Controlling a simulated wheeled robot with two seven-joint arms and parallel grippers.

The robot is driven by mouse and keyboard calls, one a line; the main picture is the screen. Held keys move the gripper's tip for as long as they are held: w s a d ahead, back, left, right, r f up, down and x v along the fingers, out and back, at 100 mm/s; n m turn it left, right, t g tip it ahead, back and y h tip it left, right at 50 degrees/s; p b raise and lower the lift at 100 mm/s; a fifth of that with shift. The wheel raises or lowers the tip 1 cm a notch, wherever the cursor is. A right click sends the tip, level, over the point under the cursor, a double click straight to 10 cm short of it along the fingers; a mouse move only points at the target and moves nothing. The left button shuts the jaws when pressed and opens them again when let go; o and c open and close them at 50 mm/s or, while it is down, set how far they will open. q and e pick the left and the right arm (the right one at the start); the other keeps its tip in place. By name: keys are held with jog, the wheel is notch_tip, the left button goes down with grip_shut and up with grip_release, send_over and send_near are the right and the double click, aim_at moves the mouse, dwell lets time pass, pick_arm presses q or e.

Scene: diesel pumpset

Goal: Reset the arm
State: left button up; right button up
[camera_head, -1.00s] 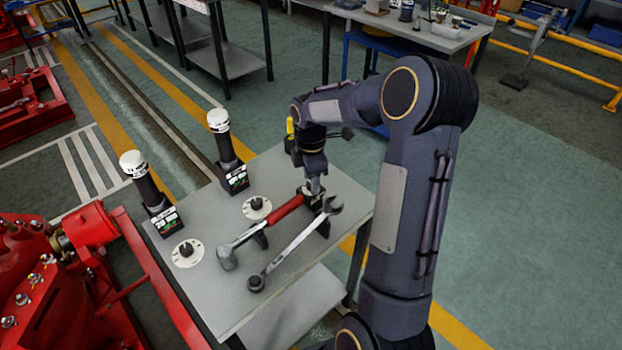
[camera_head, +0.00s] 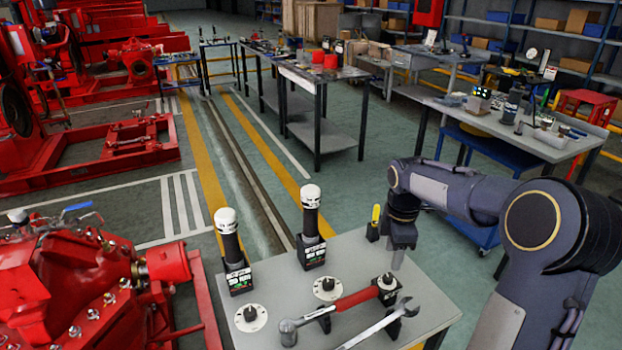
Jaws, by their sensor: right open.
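My right arm (camera_head: 470,200) comes in from the right. Its gripper (camera_head: 397,262) points down over the back right of the grey work table (camera_head: 445,290). It is open, with nothing seen between its fingers, just behind the end of the hammer's red handle. The hammer (camera_head: 355,299) and a wrench (camera_head: 385,322) rest on small black supports. The gap between the fingertips and the hammer is hard to judge. My left gripper is not in view.
Two black tools with white caps (camera_head: 228,240) (camera_head: 311,215) stand on the table's left and back. Two white discs (camera_head: 251,317) (camera_head: 327,288) lie near them. A yellow-handled tool (camera_head: 375,215) stands beside my gripper. Red machinery (camera_head: 80,290) is at the left.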

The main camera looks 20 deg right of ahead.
jog(key=s+a+r+m+t+y, duration=0.1)
jog(key=s+a+r+m+t, duration=0.1)
jog(key=s+a+r+m, duration=0.25)
jog(key=s+a+r+m+t+y, duration=0.1)
jog(key=s+a+r+m, duration=0.15)
jog(key=s+a, duration=0.35)
jog(key=s+a+f+m+t+y, duration=0.1)
jog(key=s+a+f+m+t, duration=0.1)
jog(key=s+a+m, duration=0.5)
jog(key=s+f+m, duration=0.1)
jog(key=s, duration=0.3)
jog(key=shift+s+m+t+y, duration=0.3)
jog(key=shift+s+m+y, duration=0.1)
